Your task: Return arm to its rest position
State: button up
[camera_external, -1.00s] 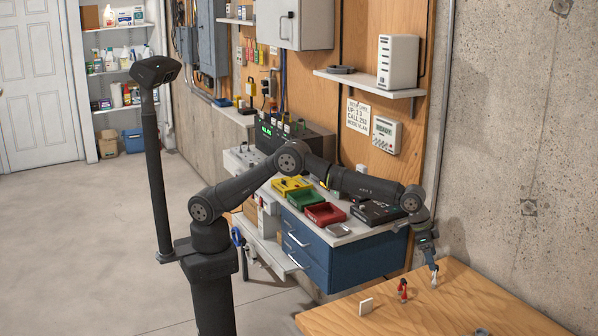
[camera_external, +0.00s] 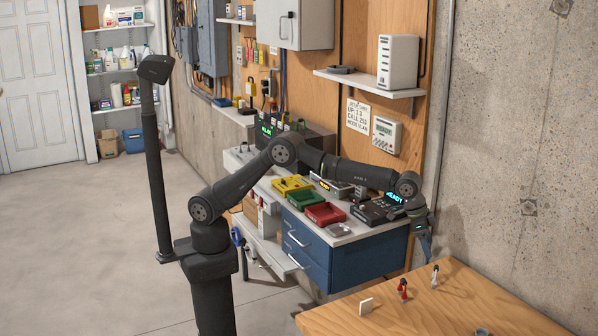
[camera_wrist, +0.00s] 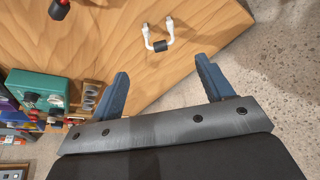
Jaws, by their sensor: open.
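My gripper (camera_external: 427,257) hangs from my arm just past the right end of the blue bench, near the far left edge of the wooden table (camera_external: 440,301). In the wrist view, its two blue fingers (camera_wrist: 160,88) stand wide apart with nothing between them.
A lit device (camera_external: 377,211) sits near my forearm. A concrete wall (camera_external: 520,150) is at the right.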

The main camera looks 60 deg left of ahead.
aim_at(438, 266)
jog(key=x, duration=1.1)
jog(key=shift+r, duration=1.65)
jog(key=shift+f, duration=0.15)
